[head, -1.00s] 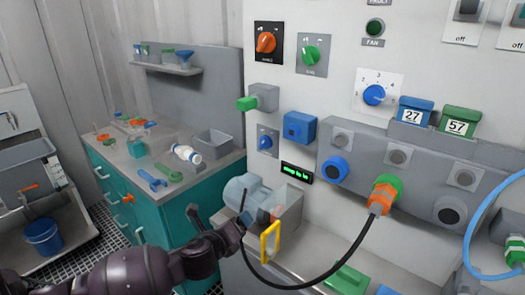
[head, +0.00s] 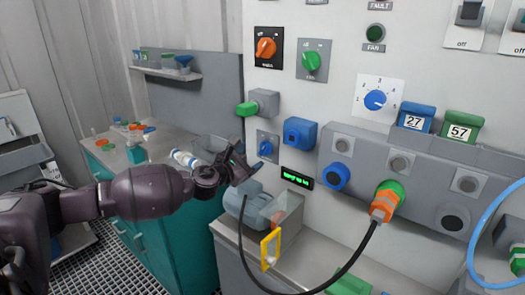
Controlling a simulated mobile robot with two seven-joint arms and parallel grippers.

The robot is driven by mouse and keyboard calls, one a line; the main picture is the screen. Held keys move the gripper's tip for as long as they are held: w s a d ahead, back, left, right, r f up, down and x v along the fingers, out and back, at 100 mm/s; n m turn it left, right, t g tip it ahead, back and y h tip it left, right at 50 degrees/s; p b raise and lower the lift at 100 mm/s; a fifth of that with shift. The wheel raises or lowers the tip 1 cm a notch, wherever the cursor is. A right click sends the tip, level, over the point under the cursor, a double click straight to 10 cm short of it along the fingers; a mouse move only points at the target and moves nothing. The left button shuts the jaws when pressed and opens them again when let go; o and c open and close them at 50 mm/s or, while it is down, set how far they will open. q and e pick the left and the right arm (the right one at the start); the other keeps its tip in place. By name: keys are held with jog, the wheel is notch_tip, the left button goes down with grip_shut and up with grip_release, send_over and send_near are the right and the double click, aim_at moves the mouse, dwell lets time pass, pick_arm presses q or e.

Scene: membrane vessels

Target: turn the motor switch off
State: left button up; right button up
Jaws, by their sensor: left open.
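A small blue rotary switch (head: 266,148) on a blue-grey plate sits low on the left of the white panel, above the blue-grey motor (head: 244,203). I cannot read its label, and its knob looks tilted. My left gripper (head: 240,164) is open and empty. It is just left of and slightly below this switch, with its fingers pointing toward the panel; they look apart from the knob. My left arm comes in from the left. My right gripper is out of view.
Above are an orange knob (head: 266,47), a green knob (head: 311,62) and a protruding green handle (head: 247,109). A blue box (head: 299,131) is right of the switch. The teal workbench (head: 160,225) stands left.

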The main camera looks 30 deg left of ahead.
aim_at(262, 150)
pick_arm(q)
jog(key=w, duration=0.5)
jog(key=shift+d, duration=0.2)
jog(key=shift+w+d+b, duration=0.1)
jog(key=shift+w+b, duration=0.2)
jog(key=shift+w, duration=0.55)
jog(key=shift+c, duration=0.2)
